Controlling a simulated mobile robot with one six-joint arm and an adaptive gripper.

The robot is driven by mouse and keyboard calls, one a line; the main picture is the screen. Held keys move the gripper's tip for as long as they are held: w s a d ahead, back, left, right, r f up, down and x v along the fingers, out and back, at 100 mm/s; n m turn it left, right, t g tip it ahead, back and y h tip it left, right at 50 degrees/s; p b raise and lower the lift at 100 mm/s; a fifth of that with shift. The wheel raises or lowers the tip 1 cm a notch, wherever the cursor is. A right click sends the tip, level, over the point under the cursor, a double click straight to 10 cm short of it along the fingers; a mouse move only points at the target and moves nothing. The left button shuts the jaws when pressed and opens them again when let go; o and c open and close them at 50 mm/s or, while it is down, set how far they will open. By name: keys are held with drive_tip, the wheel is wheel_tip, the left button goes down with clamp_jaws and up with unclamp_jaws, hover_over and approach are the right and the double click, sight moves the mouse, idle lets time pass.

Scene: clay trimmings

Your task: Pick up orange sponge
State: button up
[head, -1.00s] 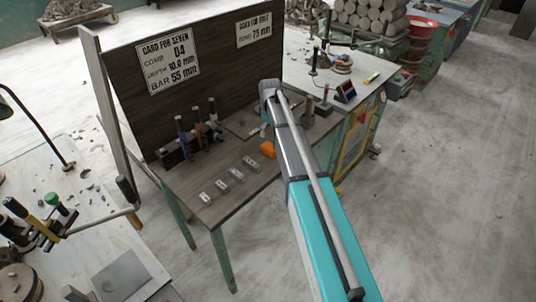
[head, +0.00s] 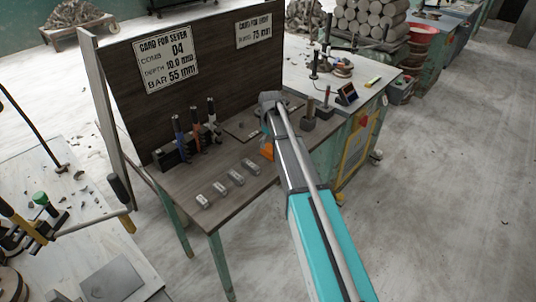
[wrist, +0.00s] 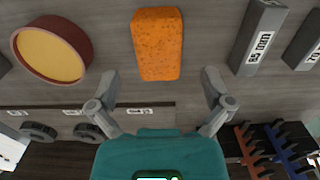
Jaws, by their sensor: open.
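The orange sponge (wrist: 158,44) lies on the dark wooden bench top (head: 214,211). In the wrist view it is a speckled orange block, upright in the picture, ahead of my gripper (wrist: 160,90) and roughly centred between the two fingers. My gripper is open and empty, with neither finger touching the sponge. In the head view only a part of the sponge (head: 267,151) shows beside my arm, which hides the rest of it and my gripper's fingers.
A round red-rimmed dish (wrist: 52,50) lies left of the sponge. A grey bar marked 85 mm (wrist: 257,38) lies to its right. Several small metal blocks (head: 220,188) and a tool rack (head: 168,156) stand on the bench, before an upright board (head: 125,92).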

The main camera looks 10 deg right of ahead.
sight(270, 148)
drive_tip(key=shift+f, duration=0.1)
drive_tip(key=shift+f+b, duration=2.55)
drive_tip(key=shift+b, duration=0.05)
drive_tip(key=c, duration=1.1)
drive_tip(key=shift+r, duration=0.25)
wheel_tip(270, 148, up, 2)
drive_tip(key=p, duration=0.2)
drive_tip(key=shift+p, duration=0.3)
drive_tip(key=s+r+p, duration=0.3)
drive_tip(key=s, duration=0.1)
drive_tip(key=s+r+p, duration=0.4)
drive_tip(key=s, duration=0.1)
drive_tip(key=s+r+p, duration=0.3)
drive_tip(key=s, duration=0.2)
drive_tip(key=shift+r, duration=0.3)
